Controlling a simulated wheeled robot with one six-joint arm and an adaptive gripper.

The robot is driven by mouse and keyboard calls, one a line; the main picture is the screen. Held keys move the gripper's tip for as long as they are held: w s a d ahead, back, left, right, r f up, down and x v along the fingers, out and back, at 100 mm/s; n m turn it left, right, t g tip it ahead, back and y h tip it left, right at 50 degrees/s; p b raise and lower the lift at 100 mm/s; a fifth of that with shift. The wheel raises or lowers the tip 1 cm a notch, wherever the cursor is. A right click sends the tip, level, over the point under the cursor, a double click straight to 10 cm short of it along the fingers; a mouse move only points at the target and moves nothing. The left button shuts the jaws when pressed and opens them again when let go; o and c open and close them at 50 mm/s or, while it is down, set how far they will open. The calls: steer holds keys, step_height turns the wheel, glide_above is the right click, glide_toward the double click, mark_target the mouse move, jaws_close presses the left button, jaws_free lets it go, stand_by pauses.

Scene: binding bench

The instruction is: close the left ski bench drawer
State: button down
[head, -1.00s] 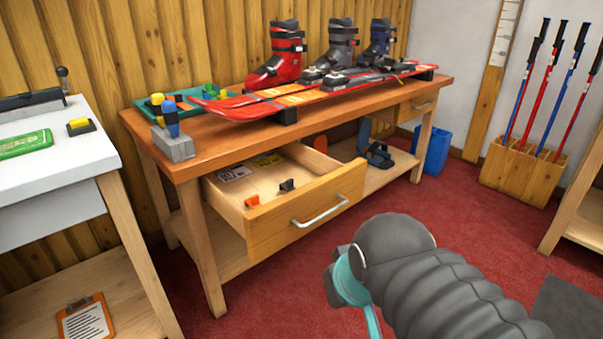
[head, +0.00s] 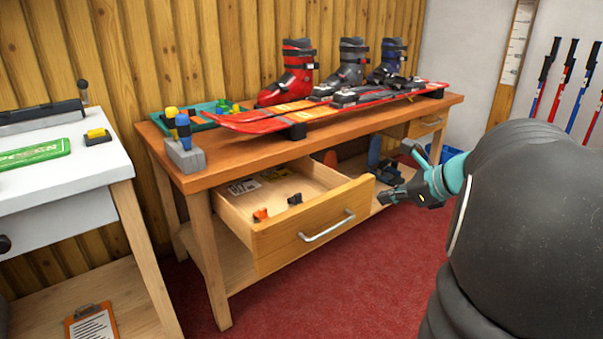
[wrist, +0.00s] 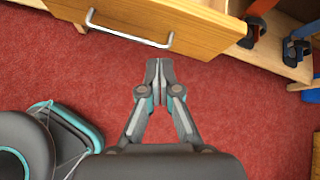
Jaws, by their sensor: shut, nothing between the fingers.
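The left ski bench drawer (head: 312,228) is pulled well out from under the left side of the wooden bench (head: 222,158). It has a light wood front with a silver bar handle (head: 327,227). Orange and dark small parts and labels lie inside it. In the wrist view the drawer front (wrist: 190,22) and handle (wrist: 128,36) are at the top. My gripper (head: 386,197) is to the right of the drawer front in the head view, apart from it. In the wrist view my gripper (wrist: 158,64) is shut and empty over the red carpet, just short of the drawer front.
Skis (head: 300,110) and several ski boots (head: 350,68) stand on the bench top, with a teal tray (head: 205,110). A white table (head: 60,180) stands left. Red carpet (head: 290,300) is clear before the bench.

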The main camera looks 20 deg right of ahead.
steer(key=d+m+t, duration=0.2)
steer(key=d+m, duration=0.2)
steer(key=d, duration=0.3)
steer(key=b, duration=0.1)
glide_toward(362, 186)
step_height(362, 186, down, 3)
steer(key=w+a, duration=0.1)
steer(key=w, duration=0.1)
steer(key=shift+w+a, duration=0.25)
steer(key=shift+w, duration=0.25)
steer(key=shift+w+a, duration=0.25)
steer(key=shift+w, duration=0.25)
steer(key=shift+w+a, duration=0.25)
steer(key=shift+w, duration=0.45)
